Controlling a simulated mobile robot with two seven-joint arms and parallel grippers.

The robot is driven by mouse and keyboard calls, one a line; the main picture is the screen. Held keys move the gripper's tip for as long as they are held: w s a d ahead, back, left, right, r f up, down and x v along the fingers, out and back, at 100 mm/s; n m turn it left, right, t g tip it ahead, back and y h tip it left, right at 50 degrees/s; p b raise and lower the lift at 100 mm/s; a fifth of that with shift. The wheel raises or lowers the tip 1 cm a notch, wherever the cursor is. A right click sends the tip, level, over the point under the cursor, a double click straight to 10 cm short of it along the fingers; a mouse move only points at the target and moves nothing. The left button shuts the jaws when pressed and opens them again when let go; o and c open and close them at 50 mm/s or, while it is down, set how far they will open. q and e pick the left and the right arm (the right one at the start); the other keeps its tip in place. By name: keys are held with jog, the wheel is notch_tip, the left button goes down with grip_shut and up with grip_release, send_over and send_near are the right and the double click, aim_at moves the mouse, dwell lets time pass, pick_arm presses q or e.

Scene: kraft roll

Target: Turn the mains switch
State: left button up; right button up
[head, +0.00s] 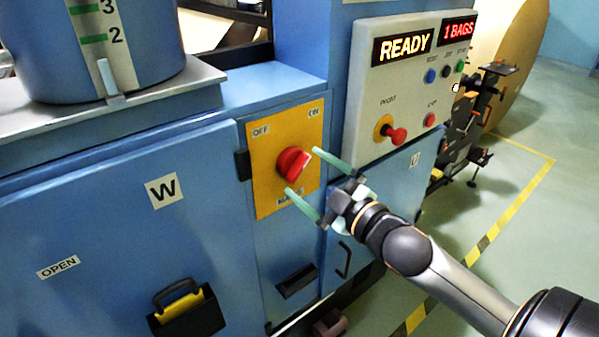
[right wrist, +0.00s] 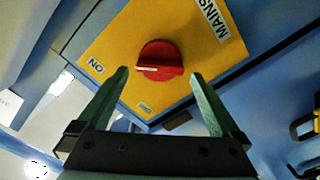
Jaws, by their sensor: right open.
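The mains switch is a red rotary knob (head: 293,163) on a yellow plate (head: 264,188), with OFF at upper left and ON at upper right in the head view. Its white mark lies on the side towards ON. My right gripper (head: 303,172) is open and empty in front of the plate. In the right wrist view the knob (right wrist: 160,58) shows between and just beyond the fingertips (right wrist: 160,74); I see no finger touching it. The MAINS label shows at upper right there. My left gripper is not in view.
A grey control panel (head: 365,125) with a READY display and a red knob (head: 397,135) stands right of the plate. A blue door with a W label (head: 163,190) and a dark handle is at left. Open floor (head: 540,230) lies at right.

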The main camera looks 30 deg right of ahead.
aim_at(300, 169)
jog(key=shift+w+a+r, duration=0.1)
jog(key=shift+w, duration=1.45)
jog(key=c, duration=1.2)
